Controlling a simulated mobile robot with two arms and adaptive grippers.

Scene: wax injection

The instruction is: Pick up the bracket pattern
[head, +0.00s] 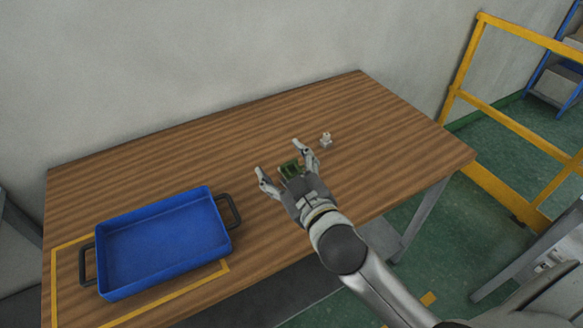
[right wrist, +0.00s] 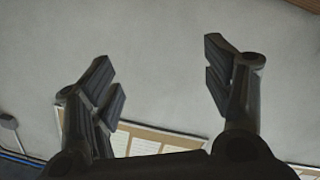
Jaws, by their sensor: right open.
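My right gripper (head: 281,164) is over the middle of the wooden table, its two fingers spread wide apart. My left gripper is not in view.
A small pale grey part (head: 326,139) stands on the table (head: 390,130) just beyond the right finger. The table's right end is clear. A yellow rail (head: 520,136) stands beyond it.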

